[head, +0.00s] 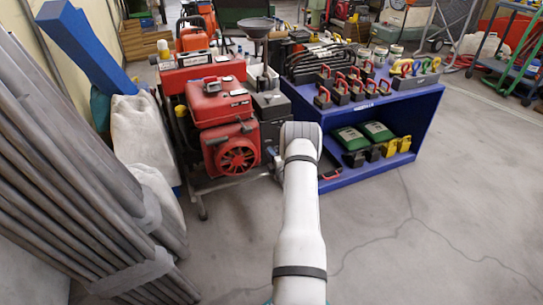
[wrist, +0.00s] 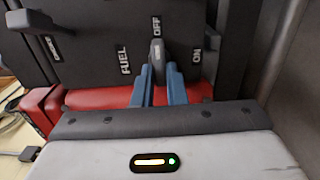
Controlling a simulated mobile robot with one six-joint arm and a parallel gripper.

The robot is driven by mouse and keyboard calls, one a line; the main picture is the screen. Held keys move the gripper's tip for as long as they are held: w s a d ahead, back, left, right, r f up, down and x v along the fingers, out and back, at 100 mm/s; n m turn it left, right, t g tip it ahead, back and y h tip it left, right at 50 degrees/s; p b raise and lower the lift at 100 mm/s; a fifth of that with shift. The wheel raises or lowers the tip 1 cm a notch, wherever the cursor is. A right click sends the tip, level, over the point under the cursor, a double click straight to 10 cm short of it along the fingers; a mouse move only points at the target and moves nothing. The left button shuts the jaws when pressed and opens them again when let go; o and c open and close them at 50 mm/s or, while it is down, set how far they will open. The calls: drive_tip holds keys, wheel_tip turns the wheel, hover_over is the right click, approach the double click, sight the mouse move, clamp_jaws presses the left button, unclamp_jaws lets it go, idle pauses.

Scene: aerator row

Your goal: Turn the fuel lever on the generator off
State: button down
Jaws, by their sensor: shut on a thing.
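The generator (head: 222,105), a red machine with a round fan cover, stands left of centre in the head view. In the wrist view, its dark panel (wrist: 95,55) carries the labels FUEL, OFF and ON. The grey fuel lever (wrist: 157,54) has its tip just below the word OFF, with ON off to its right. My gripper (wrist: 159,76) has its two blue-grey fingers on either side of the lever and is shut on it. The lever's base is hidden between the fingers. In the head view my arm hides the gripper.
A blue shelf unit (head: 412,132) with padlocks and green packs stands close right of the generator. Grey pipes (head: 75,170) and a white sack (head: 140,135) crowd the left. The concrete floor (head: 440,225) at the front right is clear.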

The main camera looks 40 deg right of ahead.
drive_tip(key=shift+w+a, duration=0.1)
drive_tip(key=c, duration=1.5)
unclamp_jaws()
drive_tip(key=shift+o, duration=0.2)
drive_tip(key=p+v, duration=0.3)
drive_tip(key=v, duration=0.5)
drive_tip(key=shift+w, duration=0.1)
